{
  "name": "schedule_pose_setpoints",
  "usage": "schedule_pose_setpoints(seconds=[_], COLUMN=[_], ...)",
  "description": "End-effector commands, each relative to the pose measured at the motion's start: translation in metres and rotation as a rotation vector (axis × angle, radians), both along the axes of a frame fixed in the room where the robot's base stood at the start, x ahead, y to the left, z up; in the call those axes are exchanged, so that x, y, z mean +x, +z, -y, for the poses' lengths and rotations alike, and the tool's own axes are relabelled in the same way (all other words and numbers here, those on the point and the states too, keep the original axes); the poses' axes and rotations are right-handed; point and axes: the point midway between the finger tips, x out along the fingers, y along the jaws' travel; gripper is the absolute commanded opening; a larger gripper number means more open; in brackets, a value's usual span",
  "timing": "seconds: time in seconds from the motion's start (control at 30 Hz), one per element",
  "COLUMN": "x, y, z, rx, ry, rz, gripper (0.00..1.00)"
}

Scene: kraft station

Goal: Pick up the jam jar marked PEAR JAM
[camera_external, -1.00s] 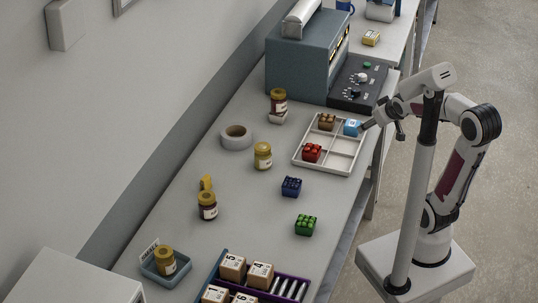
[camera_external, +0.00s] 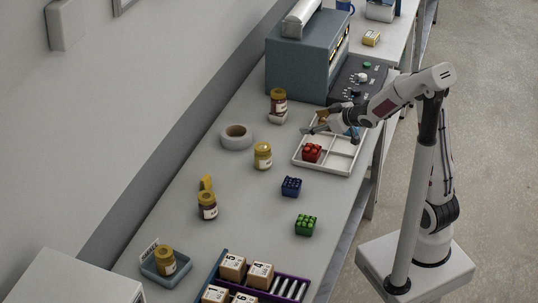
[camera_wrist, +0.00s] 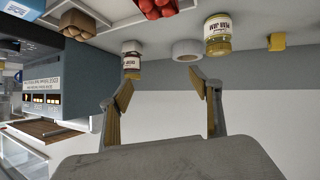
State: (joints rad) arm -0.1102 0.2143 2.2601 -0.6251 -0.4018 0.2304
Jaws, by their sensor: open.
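Several small jars with yellow lids stand on the bench; their labels are too small to read in the external view. A dark red jar (camera_external: 279,103) stands on a small white block near the grey machine. A pale yellow jar (camera_external: 263,156) stands left of the white tray. A dark jar (camera_external: 208,207) stands farther forward, and another jar (camera_external: 165,262) is in a blue-grey bin. My gripper (camera_wrist: 161,86) is open and empty, above the white tray's left edge.
A tape roll (camera_external: 237,137) lies beside the pale jar. The grey machine (camera_external: 300,66) stands at the back. Bare bench lies between the jars.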

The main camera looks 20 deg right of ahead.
Motion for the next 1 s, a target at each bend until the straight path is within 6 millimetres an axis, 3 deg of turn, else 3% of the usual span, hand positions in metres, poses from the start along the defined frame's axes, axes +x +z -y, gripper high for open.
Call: schedule_pose_setpoints(seconds=[0.23,0.6,1.0], x=[0.013,0.007,0.002], y=[-0.035,-0.079,-0.086], z=[-0.048,-0.110,-0.124], rx=[0.073,0.209,0.248], ry=[0.140,0.328,0.372], rz=[0.018,0.025,0.025], gripper=[0.63,0.63,0.63])
